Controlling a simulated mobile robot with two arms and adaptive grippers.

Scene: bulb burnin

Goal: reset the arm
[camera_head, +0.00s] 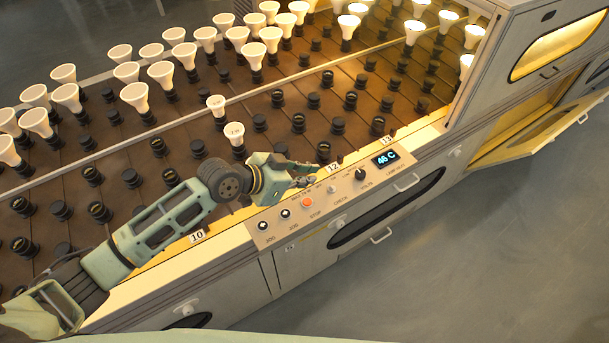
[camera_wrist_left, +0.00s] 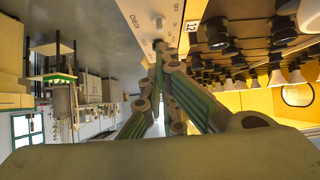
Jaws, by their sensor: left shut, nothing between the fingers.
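My left arm reaches in from the left in the head view, and my left gripper (camera_head: 312,173) is just above the front edge of the burn-in bench, near the control panel (camera_head: 280,213) and the label 12. It is shut and empty. In the left wrist view the fingers of my left gripper (camera_wrist_left: 160,60) come together in front of the panel (camera_wrist_left: 150,18); I cannot tell whether they touch it. My right gripper is not in view.
White bulbs (camera_head: 134,95) stand in many sockets at the back and left, some lit at the far right. Empty black sockets (camera_head: 298,122) fill the middle. An open hatch door (camera_head: 530,140) juts out at right. The floor (camera_head: 450,260) in front is clear.

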